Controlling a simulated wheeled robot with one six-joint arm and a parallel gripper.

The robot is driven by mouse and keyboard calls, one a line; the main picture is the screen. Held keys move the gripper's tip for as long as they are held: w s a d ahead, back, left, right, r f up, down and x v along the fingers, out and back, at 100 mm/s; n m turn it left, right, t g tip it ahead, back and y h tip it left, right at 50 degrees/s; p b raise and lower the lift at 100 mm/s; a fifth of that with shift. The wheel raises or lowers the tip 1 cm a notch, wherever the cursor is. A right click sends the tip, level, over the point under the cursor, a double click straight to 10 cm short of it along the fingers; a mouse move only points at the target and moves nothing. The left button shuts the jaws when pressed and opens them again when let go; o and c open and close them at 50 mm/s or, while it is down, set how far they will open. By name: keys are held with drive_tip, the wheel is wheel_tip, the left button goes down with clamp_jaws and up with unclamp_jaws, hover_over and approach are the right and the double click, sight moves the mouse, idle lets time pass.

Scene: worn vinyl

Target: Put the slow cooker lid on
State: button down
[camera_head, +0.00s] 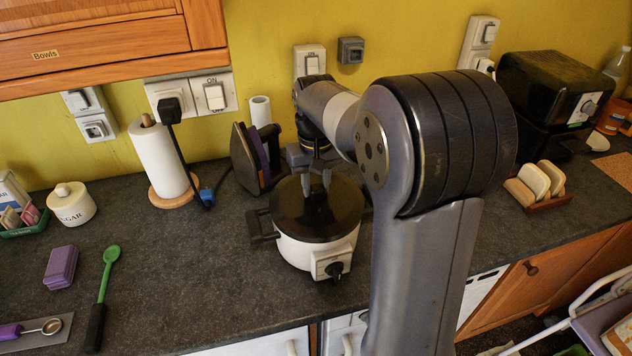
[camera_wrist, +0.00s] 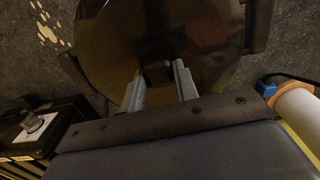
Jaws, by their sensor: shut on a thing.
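The slow cooker (camera_head: 305,251) is white with dark side handles and a front dial, and stands on the dark worktop below my arm. Its dark, glossy lid (camera_head: 292,213) lies over the top of the pot. The lid also fills the upper middle of the wrist view (camera_wrist: 110,58). My gripper (camera_head: 316,184) points down over the lid's centre. In the wrist view my gripper (camera_wrist: 158,88) is shut on the lid's dark knob (camera_wrist: 157,72). I cannot tell whether the lid's rim rests fully on the pot.
An iron (camera_head: 253,158) stands behind the cooker, and a paper towel roll (camera_head: 158,160) stands to the left. A toast rack (camera_head: 537,184) and a black toaster (camera_head: 545,90) are to the right. The worktop left of the cooker (camera_head: 190,260) is clear.

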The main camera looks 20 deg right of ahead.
idle(0.3)
drive_tip(key=c, duration=1)
unclamp_jaws()
wheel_tip(320, 180, up, 11)
drive_tip(key=shift+f+b, duration=0.1)
drive_tip(key=shift+b, duration=0.2)
